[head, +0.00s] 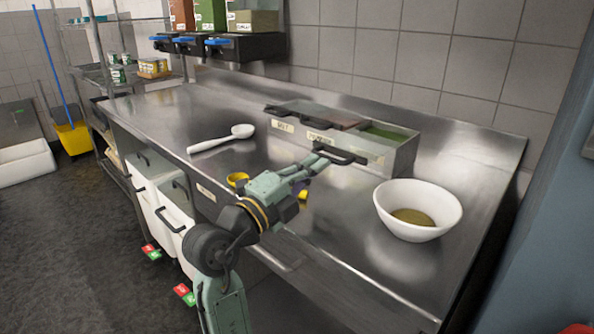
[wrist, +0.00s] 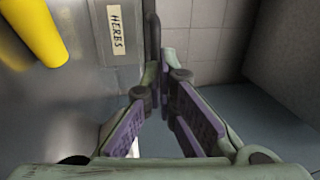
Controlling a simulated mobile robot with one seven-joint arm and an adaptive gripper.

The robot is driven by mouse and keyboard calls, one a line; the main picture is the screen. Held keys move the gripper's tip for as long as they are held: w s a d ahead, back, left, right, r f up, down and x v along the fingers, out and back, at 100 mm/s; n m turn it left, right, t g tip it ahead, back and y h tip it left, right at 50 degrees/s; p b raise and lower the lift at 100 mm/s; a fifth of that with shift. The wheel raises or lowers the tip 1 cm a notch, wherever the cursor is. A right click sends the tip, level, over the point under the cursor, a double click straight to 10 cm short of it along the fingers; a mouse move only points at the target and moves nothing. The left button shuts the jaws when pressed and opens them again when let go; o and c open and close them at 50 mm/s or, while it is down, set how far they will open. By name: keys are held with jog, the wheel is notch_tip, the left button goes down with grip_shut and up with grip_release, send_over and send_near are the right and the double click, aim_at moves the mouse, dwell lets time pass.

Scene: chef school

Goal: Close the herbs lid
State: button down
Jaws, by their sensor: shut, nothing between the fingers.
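The metal seasoning box (head: 398,158) stands at the back of the steel counter, with labelled compartments. Green herbs (head: 388,132) show in its right compartment, so that lid is not covering them. A black handle (head: 341,155) juts out by the box front, beside my gripper (head: 316,163). In the wrist view, the HERBS label (wrist: 116,30) is on a grey metal face, with a black handle (wrist: 152,35) to its right. My gripper (wrist: 160,66) is shut and empty, its fingertips close to that handle. I cannot tell whether they touch. My arm hides part of the counter.
A white bowl (head: 418,211) with brown contents stands to the right of the box. A white ladle (head: 222,139) lies to the left. Yellow objects (head: 238,179) lie near my arm; one yellow cylinder (wrist: 33,34) shows in the wrist view. Tiled wall (head: 420,65) stands behind.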

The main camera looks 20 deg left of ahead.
jog(key=shift+w+d, duration=0.15)
jog(key=shift+w, duration=0.25)
